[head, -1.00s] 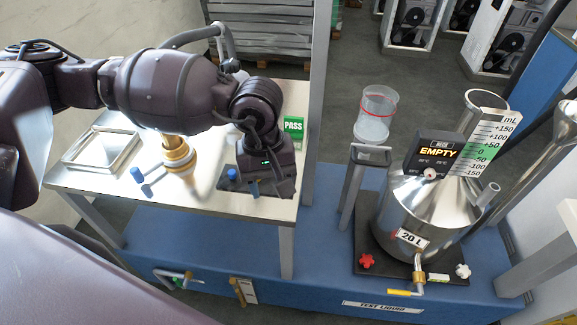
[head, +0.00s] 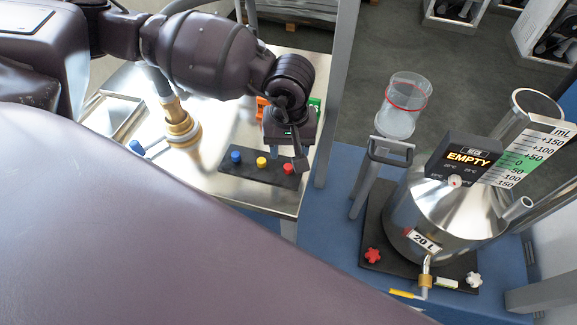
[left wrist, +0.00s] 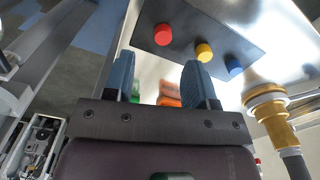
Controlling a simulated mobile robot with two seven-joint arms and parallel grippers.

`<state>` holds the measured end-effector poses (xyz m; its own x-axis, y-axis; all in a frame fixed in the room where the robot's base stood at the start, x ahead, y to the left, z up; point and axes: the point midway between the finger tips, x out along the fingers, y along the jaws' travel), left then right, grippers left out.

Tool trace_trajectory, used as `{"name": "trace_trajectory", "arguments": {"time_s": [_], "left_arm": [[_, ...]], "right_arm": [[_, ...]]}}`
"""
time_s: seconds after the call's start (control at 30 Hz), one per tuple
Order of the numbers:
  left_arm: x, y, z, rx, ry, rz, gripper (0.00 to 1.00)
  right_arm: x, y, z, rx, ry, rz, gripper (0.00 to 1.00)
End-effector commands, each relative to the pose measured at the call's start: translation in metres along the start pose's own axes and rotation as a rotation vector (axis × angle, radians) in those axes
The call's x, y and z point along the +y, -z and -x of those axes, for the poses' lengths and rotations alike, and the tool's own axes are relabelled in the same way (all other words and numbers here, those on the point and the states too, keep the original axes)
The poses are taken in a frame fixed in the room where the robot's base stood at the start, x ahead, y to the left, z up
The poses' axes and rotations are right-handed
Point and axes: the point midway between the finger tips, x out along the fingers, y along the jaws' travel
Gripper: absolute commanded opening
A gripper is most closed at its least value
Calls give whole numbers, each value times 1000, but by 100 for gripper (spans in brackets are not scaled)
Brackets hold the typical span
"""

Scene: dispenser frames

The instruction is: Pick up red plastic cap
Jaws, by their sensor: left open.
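The red plastic cap (head: 289,168) sits at the right end of a black block (head: 226,168) on the metal table, in a row with a yellow cap (head: 262,162) and a blue cap (head: 236,157). My left gripper (head: 287,154) is open and empty, close to the red cap in the head view. In the left wrist view the red cap (left wrist: 163,34) shows past the open fingertips (left wrist: 157,72), apart from them. The yellow cap (left wrist: 204,52) and blue cap (left wrist: 235,65) are to its right there. My right gripper is not in view.
A brass fitting (head: 181,127) stands left of the block, with a metal tray (head: 107,113) beyond. An orange object (head: 262,106) and green sign (head: 315,107) are behind the gripper. A grey post (head: 340,90) rises at the table's right edge, before the steel vessel (head: 445,212).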

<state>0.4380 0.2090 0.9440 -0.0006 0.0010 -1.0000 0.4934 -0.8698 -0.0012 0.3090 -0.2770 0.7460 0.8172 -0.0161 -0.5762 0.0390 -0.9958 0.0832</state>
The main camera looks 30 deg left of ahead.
Motion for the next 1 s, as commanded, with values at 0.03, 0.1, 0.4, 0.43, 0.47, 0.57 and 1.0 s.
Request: {"name": "trace_trajectory", "arguments": {"time_s": [0.03, 0.1, 0.4, 0.43, 0.47, 0.57, 1.0], "left_arm": [[0, 0, -2, -1, 0, 0, 51], [-1, -1, -6, -1, 0, 0, 51], [-3, -6, -44, -3, 1, 1, 51], [-4, -6, -47, -3, 1, 1, 51], [-3, -6, -50, -3, 1, 1, 51], [-3, -5, -52, -2, -1, 1, 51], [-3, -5, -52, -1, 0, 1, 8]], "right_arm": [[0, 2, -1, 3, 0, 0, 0], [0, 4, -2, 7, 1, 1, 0], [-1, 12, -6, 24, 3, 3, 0], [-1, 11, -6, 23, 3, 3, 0], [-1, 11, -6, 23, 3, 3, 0], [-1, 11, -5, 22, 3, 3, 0], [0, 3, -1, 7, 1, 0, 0]]}}
